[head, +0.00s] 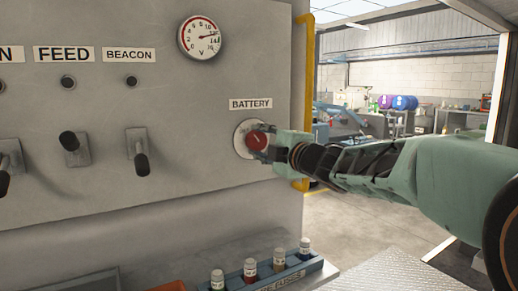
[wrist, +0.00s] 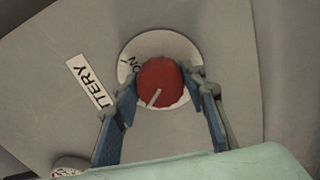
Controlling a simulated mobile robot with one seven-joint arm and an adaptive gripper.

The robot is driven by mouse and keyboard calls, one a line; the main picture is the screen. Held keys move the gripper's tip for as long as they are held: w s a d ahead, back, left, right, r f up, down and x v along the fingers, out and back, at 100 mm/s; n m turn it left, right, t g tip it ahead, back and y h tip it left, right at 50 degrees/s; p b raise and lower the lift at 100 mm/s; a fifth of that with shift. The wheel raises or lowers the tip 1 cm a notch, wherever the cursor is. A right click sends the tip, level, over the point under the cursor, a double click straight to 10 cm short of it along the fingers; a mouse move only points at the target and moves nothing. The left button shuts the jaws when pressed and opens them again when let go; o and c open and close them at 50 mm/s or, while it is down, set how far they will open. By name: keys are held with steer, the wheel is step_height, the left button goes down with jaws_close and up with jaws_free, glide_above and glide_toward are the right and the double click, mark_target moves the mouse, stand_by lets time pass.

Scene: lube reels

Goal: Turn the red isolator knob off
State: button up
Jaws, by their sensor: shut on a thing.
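The red isolator knob (head: 257,140) sits on a round pale plate (head: 239,144) under the BATTERY label (head: 250,104) on the grey panel. In the wrist view the knob (wrist: 160,82) has a pale pointer line, and the letters "ON" show on the plate (wrist: 150,45) near its upper left. The pointer runs toward the lower left there, away from those letters. My gripper (wrist: 163,90) has one blue-padded finger on each side of the knob and is shut on it. In the head view my gripper (head: 268,143) covers the right part of the plate.
A voltmeter dial (head: 200,38) is above the knob. Black toggle levers (head: 138,153) are to the left. A yellow rail (head: 306,95) runs along the panel's right edge. Below is a blue rack (head: 262,283) with several small capped bottles. Open floor lies to the right.

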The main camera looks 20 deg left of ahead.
steer(key=shift+n+b, duration=0.3)
steer(key=shift+n, duration=0.4)
steer(key=o, duration=1.2)
steer(key=shift+c, duration=0.2)
steer(key=shift+d, duration=0.1)
steer(key=v, duration=0.7)
steer(key=shift+s, duration=0.15)
steer(key=shift+d, duration=0.15)
